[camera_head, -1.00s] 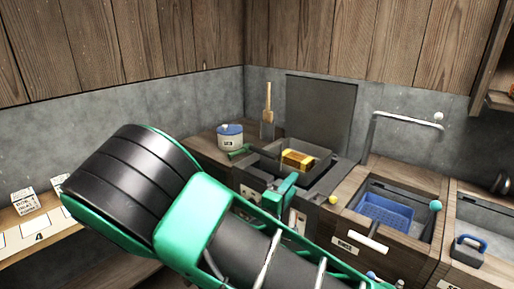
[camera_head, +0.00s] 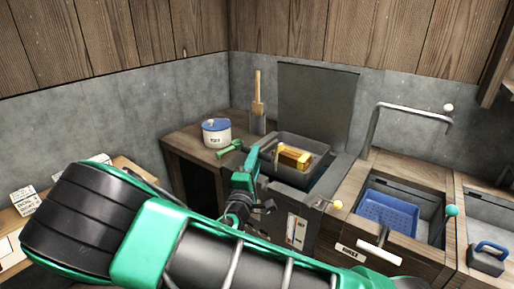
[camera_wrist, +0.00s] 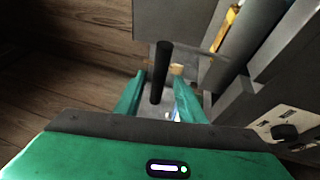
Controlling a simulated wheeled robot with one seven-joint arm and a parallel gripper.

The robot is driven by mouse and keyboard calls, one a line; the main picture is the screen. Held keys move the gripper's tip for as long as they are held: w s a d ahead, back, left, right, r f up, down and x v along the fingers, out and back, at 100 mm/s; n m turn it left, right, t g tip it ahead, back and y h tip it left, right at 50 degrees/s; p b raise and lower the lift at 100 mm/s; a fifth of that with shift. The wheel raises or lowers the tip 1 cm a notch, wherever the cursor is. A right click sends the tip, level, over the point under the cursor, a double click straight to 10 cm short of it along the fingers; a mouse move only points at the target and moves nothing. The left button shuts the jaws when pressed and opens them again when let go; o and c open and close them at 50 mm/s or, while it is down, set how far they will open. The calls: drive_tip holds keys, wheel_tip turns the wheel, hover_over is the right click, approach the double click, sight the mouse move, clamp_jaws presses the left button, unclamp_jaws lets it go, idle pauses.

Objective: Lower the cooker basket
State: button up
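The cooker (camera_head: 298,232) stands in the middle of the head view, with a dark grey basket (camera_head: 318,146) in its top. A yellow block (camera_head: 294,159) lies in the basket. My gripper (camera_head: 258,160) is at the cooker's front left, near the basket. In the wrist view, my gripper (camera_wrist: 159,88) has its two teal fingers spread. A black rod-shaped handle (camera_wrist: 160,65) stands between them, with a visible gap on each side. I cannot tell whether this handle belongs to the basket; my gripper hides that area in the head view.
A white pot with a blue lid (camera_head: 216,133) and a green-handled item (camera_head: 230,146) are left of the cooker. A sink with a blue basket (camera_head: 385,211) is at right, with a yellow-knobbed lever (camera_head: 338,204) beside it. A wooden paddle (camera_head: 258,95) stands behind.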

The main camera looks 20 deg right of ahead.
drive_tip(key=x, duration=0.6)
drive_tip(key=shift+w, duration=0.25)
drive_tip(key=shift+c, duration=0.6)
clamp_jaws()
drive_tip(key=shift+d, duration=0.1)
